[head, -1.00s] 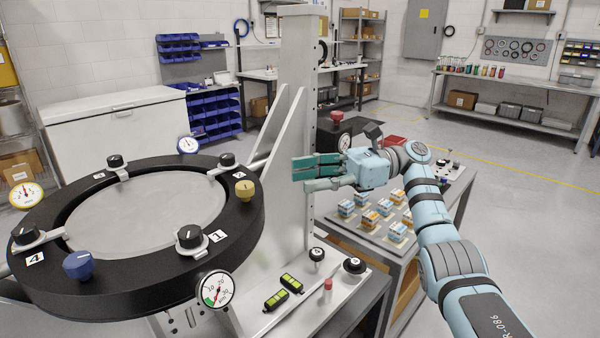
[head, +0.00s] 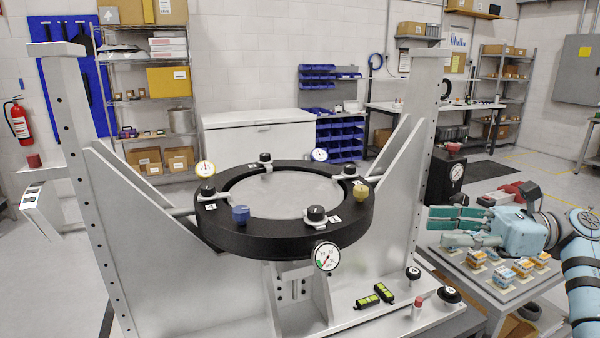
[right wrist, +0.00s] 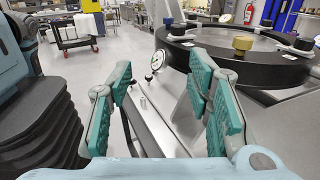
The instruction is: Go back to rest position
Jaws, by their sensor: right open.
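My right gripper (head: 462,228) is at the right of the head view, beside the fixture's right upright and above the side table. It is open, with nothing between its green-padded fingers. In the right wrist view its spread fingers (right wrist: 158,105) frame the fixture's base plate beyond them. The mirror fixture stands in the middle, with a black ring (head: 285,243) around a grey disc (head: 285,192) held between two tall uprights. The gripper appears apart from the ring. My left gripper is in neither current view.
The side table (head: 500,288) at the right holds several small orange, white and blue boxes. Black knobs, a red-capped item and two green-lit blocks (head: 374,295) sit on the fixture's base. A white chest (head: 258,134) stands behind. Floor shows clear at the back right.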

